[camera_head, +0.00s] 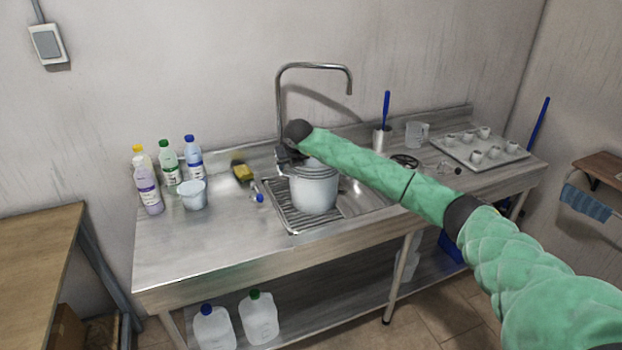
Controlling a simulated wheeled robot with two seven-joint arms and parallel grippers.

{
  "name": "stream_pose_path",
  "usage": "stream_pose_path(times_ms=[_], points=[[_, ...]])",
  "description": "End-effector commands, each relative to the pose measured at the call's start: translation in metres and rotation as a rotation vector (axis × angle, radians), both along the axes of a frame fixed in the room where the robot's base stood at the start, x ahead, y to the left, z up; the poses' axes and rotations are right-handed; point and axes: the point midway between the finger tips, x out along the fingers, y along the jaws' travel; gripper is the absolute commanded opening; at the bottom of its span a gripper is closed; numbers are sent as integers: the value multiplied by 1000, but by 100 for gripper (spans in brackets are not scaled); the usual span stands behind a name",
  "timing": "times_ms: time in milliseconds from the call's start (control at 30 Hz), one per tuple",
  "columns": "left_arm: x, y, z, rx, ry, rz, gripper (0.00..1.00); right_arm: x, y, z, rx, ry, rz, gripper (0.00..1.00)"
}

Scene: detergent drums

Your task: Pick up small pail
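A small white pail (194,196) stands upright on the steel counter at the left, in front of several bottles. A larger white pail (314,190) stands at the sink, on or over the ribbed drainer. My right arm, in a green sleeve, reaches in from the right across the larger pail. My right gripper (287,156) is dark and sits at the upper left of the larger pail, near its rim. Its fingers are too small and partly hidden, so I cannot tell if they are open or touch the rim. My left gripper is not in view.
Several bottles (168,167) stand behind the small pail, and a yellow sponge (242,173) lies right of it. A tall faucet (280,105) rises behind the sink. A tray (480,152) with cups is at the right. The front left counter is clear.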

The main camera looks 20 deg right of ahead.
Motion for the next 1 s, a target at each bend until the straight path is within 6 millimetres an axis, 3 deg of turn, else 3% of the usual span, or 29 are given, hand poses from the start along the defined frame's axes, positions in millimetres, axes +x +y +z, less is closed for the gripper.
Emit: stream_pose_path(times_ms=[33,200,1000], points=[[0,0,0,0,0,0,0,0,0,0,0,0,0,31],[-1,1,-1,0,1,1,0,0,0,0,0,0,0,0],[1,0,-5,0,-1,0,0,1,1,19,0,-5,1,0]])
